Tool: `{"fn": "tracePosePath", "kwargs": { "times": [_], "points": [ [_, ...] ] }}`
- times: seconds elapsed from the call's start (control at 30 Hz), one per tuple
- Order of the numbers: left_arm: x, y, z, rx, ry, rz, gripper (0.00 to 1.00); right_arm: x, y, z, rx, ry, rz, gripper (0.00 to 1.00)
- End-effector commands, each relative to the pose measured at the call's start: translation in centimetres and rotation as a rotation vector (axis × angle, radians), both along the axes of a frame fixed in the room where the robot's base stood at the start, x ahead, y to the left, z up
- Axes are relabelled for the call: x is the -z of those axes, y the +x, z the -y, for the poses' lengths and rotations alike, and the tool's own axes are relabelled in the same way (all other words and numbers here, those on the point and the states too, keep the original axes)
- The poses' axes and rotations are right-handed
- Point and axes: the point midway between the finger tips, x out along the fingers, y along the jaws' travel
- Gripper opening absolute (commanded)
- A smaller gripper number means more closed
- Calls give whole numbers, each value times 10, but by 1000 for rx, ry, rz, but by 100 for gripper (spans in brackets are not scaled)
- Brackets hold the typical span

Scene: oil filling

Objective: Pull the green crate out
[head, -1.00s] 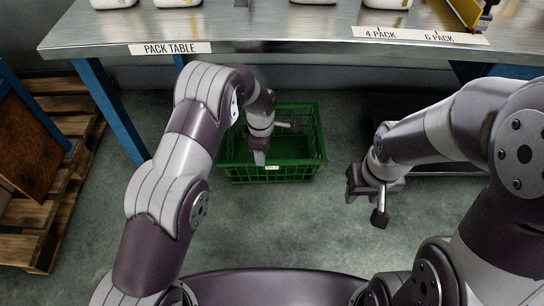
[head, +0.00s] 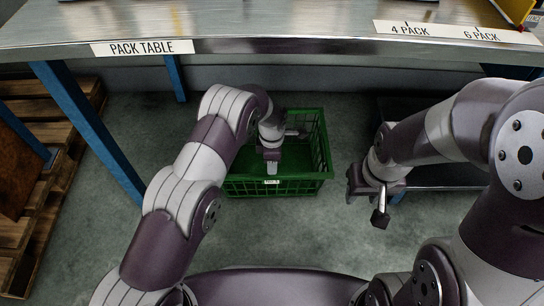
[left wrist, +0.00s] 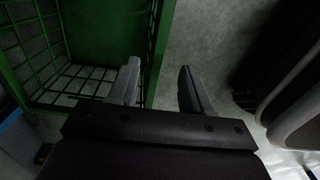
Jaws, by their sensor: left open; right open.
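The green crate (head: 318,150) stands on the floor under the pack table, with open grid walls and a small white label on its front. My left gripper (head: 272,168) is over the crate's front wall, in front of the label's upper edge. In the left wrist view, the left gripper (left wrist: 158,88) is open, its two fingers on either side of the crate's green wall (left wrist: 160,45), one on the inner side and one on the outer side. Whether they touch the wall I cannot tell. My right gripper (head: 368,200) is open and empty, to the right of the crate.
The pack table (head: 260,46) spans the top, with blue legs (head: 95,130) left of the crate. Wooden pallets (head: 45,200) lie at the far left. A dark low platform (head: 440,178) is behind my right arm. The floor in front of the crate is clear.

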Motion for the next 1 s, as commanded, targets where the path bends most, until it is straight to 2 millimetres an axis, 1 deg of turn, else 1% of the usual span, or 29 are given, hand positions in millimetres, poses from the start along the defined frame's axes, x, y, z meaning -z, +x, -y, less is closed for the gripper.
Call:
{"fn": "tracePosePath", "kwargs": {
  "times": [0.03, 0.1, 0.3, 0.4, 0.5, 0.6, 0.87, 0.9, 0.97, 1.0],
  "points": [
    [18, 0, 0, 0, 0, -1, 49, 13, 0, 0, 0, 0, 0, 43],
    [32, 0, 0, 0, 0, -1, 49, 21, 0, 0, 0, 0, 0, 43],
    [69, 0, 0, 0, 0, 0, 49, 42, 0, 0, 0, 0, 0, 43],
    [81, 0, 0, 0, 0, 1, 49, 50, 0, 0, 0, 0, 0, 43],
    [88, 0, 0, 0, 0, 1, 49, 53, 0, 0, 0, 0, 0, 43],
    [91, 0, 0, 0, 0, 1, 49, 55, 0, 0, 0, 0, 0, 43],
    [91, 0, 0, 0, 0, 1, 49, 54, 0, 0, 0, 0, 0, 43],
    [91, 0, 0, 0, 0, 1, 46, 54, 0, 0, 0, 0, 0, 43],
    [91, 0, 0, 0, 0, 1, 26, 54, 0, 0, 0, 0, 0, 43],
    [91, 0, 0, 0, 0, 1, 13, 54, 0, 0, 0, 0, 0, 43]
  ]
}}
